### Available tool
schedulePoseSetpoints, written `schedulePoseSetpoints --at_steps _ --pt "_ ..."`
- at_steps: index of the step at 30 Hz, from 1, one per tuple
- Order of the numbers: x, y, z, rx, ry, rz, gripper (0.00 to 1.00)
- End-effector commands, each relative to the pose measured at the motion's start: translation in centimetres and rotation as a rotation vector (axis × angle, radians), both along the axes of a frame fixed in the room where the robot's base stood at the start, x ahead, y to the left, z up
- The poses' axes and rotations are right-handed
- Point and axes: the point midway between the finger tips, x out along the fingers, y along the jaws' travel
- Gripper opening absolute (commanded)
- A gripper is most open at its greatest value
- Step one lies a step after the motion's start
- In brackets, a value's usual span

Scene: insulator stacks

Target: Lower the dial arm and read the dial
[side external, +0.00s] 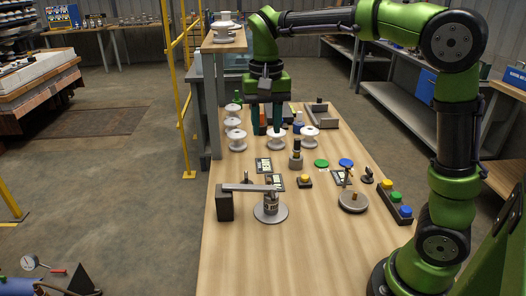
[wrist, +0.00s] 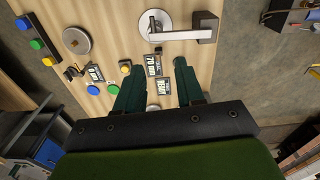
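The likely dial arm is a grey lever (side external: 248,187) hinged on a dark block (side external: 225,205). It lies roughly level, its free end over a small canister (side external: 270,205) on a round grey plate (side external: 271,213); I cannot tell whether it touches. The lever also shows at the top of the wrist view (wrist: 180,35). Small digital readouts lie nearby (wrist: 153,64), (wrist: 164,87); their digits are too small to read surely. I cannot tell which is the dial. My gripper (side external: 266,130) is open, apart from the lever, pointing down over the table's far part. Its fingers show empty in the wrist view (wrist: 159,80).
White spool-shaped insulators (side external: 237,140), (side external: 309,137) stand around my gripper. A dark peg (side external: 296,154), a button strip (side external: 394,203) and a round grey disc (side external: 353,200) stand on the table (side external: 300,260). A raised shelf (side external: 228,40) is at the left. The table's near part is clear.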

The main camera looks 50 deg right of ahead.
Motion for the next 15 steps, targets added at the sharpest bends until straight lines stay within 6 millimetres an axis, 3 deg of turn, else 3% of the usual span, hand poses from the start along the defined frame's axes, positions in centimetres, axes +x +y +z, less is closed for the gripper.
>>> schedulePoseSetpoints --at_steps 5,15 --pt "-2.7 0.9 -1.6 0.05 -0.107 0.17 0.38" --pt "-11.7 2.9 -2.6 0.1 -0.478 0.364 0.38"
